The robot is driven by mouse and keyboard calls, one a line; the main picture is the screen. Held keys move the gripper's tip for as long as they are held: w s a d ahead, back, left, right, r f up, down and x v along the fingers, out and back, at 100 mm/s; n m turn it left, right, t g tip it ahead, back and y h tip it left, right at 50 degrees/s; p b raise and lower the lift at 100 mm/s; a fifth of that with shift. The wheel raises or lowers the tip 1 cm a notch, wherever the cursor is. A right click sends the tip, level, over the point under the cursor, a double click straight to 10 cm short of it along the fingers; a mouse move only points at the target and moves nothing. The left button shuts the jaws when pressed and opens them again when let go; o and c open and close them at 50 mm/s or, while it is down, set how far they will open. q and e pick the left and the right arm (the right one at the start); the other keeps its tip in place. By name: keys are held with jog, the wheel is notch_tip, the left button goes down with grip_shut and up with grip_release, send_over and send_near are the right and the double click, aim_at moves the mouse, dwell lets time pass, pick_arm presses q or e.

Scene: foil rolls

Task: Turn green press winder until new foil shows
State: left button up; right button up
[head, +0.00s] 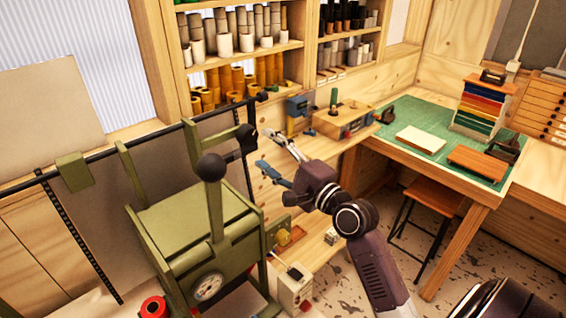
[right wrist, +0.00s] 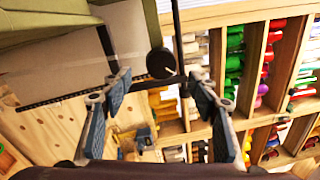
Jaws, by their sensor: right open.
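The green press (head: 165,218) stands at left centre in the head view, with a black ball-topped lever and a round dial. Near its upper right is a black knob (head: 246,133), seemingly the winder's handle. My right gripper (head: 262,148) is open and empty, just right of and slightly below this knob in the picture. In the right wrist view the knob (right wrist: 161,63) appears between the spread blue fingertips, with no contact visible; its depth is unclear. I cannot make out the foil's state. My left gripper is not in view.
Shelves of foil rolls (head: 243,45) stand behind the press. A red roll (head: 153,307) lies at the bottom left. A workbench with a green mat (head: 388,147) is at the right, with a wooden stool (head: 435,196) below. A black rail (head: 85,154) crosses behind the press.

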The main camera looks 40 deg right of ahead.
jog(key=s, duration=0.6)
jog(key=shift+d+f, duration=0.2)
jog(key=shift+d, duration=0.15)
